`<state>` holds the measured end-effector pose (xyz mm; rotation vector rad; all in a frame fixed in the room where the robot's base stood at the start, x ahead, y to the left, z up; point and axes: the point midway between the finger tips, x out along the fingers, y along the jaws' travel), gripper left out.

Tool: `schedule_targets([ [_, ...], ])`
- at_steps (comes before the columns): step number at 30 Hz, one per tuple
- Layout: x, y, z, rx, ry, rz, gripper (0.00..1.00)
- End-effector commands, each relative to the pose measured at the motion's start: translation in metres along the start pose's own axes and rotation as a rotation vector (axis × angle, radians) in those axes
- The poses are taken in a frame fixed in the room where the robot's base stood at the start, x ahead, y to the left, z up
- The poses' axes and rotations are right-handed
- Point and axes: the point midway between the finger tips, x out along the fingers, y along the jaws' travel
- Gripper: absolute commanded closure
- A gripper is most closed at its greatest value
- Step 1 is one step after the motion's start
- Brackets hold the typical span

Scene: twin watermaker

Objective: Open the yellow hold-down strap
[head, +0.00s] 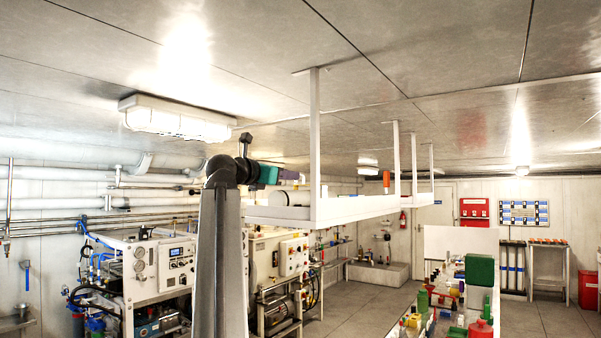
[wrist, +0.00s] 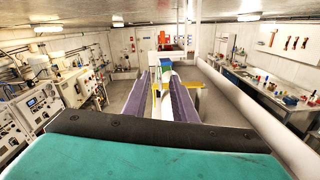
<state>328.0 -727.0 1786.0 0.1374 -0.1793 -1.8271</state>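A yellow strap-like piece (wrist: 197,100) shows in the wrist view beyond and beside the right finger, near a white tube on the hanging shelf. It is small there, and I cannot tell whether it is fastened. I cannot make it out in the head view. My gripper (wrist: 162,80) has its two purple fingers apart, pointing forward along the shelf, with a gap between them. In the head view my gripper (head: 291,175) is just above the left end of the shelf. Whether it touches anything is unclear.
The white shelf (head: 350,207) hangs from the ceiling on white posts (head: 315,130). An orange piece (head: 386,181) stands on it farther along. A ceiling lamp (head: 180,119) is at upper left. Machine panels (head: 160,262) stand below left; a cluttered bench (head: 440,310) is at lower right.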

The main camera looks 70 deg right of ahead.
Motion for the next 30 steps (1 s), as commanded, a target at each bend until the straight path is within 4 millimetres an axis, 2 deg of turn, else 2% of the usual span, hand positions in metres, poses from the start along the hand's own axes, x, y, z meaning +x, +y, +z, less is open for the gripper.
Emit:
schedule_targets([
  [9,0.047,0.0,0.003,0.0,0.001,-0.002,0.75],
  [15,0.065,0.0,0.002,0.0,0.0,-0.001,0.75],
  [28,0.071,-0.001,0.0,0.001,0.0,0.0,0.75],
  [30,0.071,-0.001,0.0,0.001,0.0,0.0,0.85],
])
